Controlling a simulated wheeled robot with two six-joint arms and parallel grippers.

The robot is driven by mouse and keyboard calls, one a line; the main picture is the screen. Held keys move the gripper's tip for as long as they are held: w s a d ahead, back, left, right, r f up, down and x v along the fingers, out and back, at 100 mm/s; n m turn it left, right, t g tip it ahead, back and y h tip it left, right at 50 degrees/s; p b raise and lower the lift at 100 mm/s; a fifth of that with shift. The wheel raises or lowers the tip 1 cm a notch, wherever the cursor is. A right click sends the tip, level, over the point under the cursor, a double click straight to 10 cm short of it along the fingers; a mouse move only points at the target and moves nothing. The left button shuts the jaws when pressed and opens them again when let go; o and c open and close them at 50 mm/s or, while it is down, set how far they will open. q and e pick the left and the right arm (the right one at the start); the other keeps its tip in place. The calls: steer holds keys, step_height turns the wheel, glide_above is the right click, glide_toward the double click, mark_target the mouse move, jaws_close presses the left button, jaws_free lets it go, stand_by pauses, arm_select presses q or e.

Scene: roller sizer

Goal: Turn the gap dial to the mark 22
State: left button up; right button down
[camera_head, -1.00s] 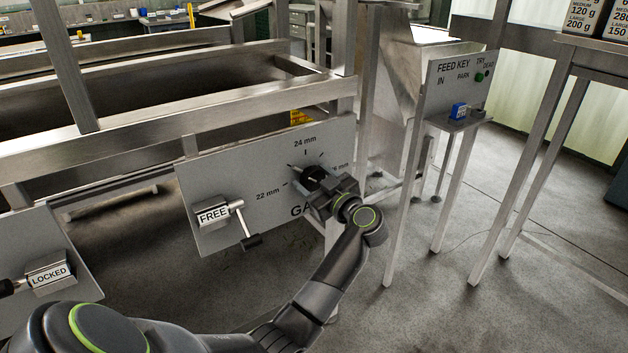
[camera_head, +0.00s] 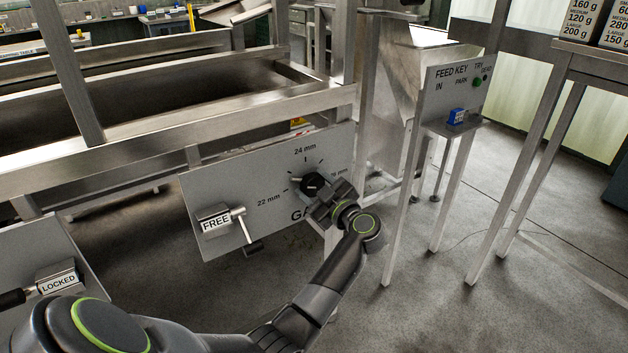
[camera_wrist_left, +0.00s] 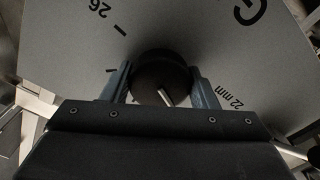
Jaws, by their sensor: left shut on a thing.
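The gap dial is a round black knob (camera_head: 312,183) on a tilted grey panel (camera_head: 222,186) marked 22 mm, 24 mm and a partly covered third mark. Its pale pointer points left and slightly up in the head view, between 24 mm and 22 mm and closer to 22 mm. My left gripper (camera_head: 320,195) is shut on the knob from the lower right. In the left wrist view, the fingers (camera_wrist_left: 160,86) lie on either side of the knob (camera_wrist_left: 158,70), with the 26 and 22 mm labels around it. My right gripper is out of view.
A lever with a FREE label (camera_head: 215,222) sits on the same panel, left of the dial. A LOCKED lever (camera_head: 58,283) is on another panel at lower left. A feed key panel (camera_head: 453,88) with a blue block (camera_head: 457,116) stands to the right. Metal rails run above the dial panel.

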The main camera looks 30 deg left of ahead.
arm_select(q)
steer(key=n+p, duration=0.2)
steer(key=n, duration=0.2)
steer(key=shift+f+n+p, duration=0.1)
steer(key=shift+n+p, duration=0.2)
steer(key=shift+n, duration=1)
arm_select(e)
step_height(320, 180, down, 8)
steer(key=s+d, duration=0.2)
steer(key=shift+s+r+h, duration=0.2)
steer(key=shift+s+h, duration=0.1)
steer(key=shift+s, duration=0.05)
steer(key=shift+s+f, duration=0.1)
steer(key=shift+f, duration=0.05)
arm_select(q)
steer(key=o, duration=1)
steer(key=shift+c, duration=0.2)
